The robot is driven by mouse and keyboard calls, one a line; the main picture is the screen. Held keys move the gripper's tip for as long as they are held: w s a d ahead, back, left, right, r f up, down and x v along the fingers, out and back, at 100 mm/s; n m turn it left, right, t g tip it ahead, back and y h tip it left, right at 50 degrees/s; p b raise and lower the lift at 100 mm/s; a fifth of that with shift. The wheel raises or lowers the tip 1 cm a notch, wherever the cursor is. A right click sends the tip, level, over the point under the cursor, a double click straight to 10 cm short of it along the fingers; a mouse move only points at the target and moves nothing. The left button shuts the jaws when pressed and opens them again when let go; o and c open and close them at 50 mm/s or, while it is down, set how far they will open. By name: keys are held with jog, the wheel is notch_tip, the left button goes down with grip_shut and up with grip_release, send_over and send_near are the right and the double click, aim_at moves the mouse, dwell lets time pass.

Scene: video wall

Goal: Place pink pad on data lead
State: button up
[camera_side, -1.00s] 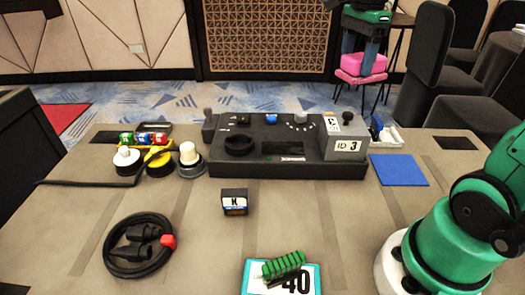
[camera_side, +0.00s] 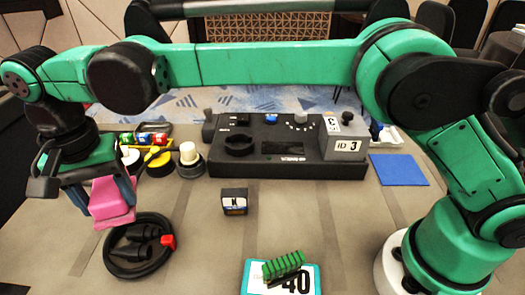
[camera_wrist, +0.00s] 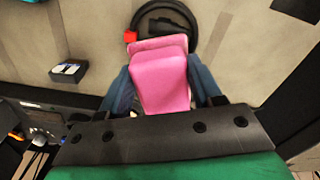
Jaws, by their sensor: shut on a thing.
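The pink pad (camera_side: 110,203) is a stepped pink block, held between the blue fingers of my gripper (camera_side: 104,192) at the left of the side view. It also fills the middle of the wrist view (camera_wrist: 160,78), with a finger on each side. The data lead (camera_side: 112,262) is a coiled black cable with black plugs and a red tie, flat on the table. In the side view the pad hangs just above and left of the coil's upper edge. In the wrist view the lead (camera_wrist: 194,25) shows beyond the pad, which hides part of it.
A small black box (camera_side: 234,201) stands right of the lead. A dark control console (camera_side: 240,165) is at the back. Knobs and coloured rolls (camera_side: 150,139) are behind my gripper. A blue mat (camera_side: 398,169) lies at right, and a green ribbed item sits on a card (camera_side: 252,277) in front.

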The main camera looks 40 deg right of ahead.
aim_at(104, 198)
jog(key=f, duration=0.8)
jog(key=shift+s+a, duration=0.1)
jog(key=shift+a, duration=0.1)
jog(key=o, duration=1.3)
jog(key=shift+f, duration=0.1)
jog(key=shift+c, duration=0.2)
notch_tip(104, 198, up, 12)
jog(key=shift+d+r, duration=0.1)
jog(key=s+d+r+n+t+y, duration=0.1)
jog(key=d+n+t, duration=0.1)
jog(key=d, duration=0.9)
jog(key=s+d+r+n+t, duration=0.1)
jog(key=s+d+r+t, duration=0.15)
jog(key=d, duration=0.95)
jog(key=s+d+f+n+t+h, duration=0.1)
jog(key=s+d+f+t, duration=0.1)
jog(key=s+d+f, duration=0.3)
jog(key=shift+d+f+n+t, duration=0.3)
jog(key=shift+d+f+t, duration=0.05)
jog(key=shift+d+f, duration=0.45)
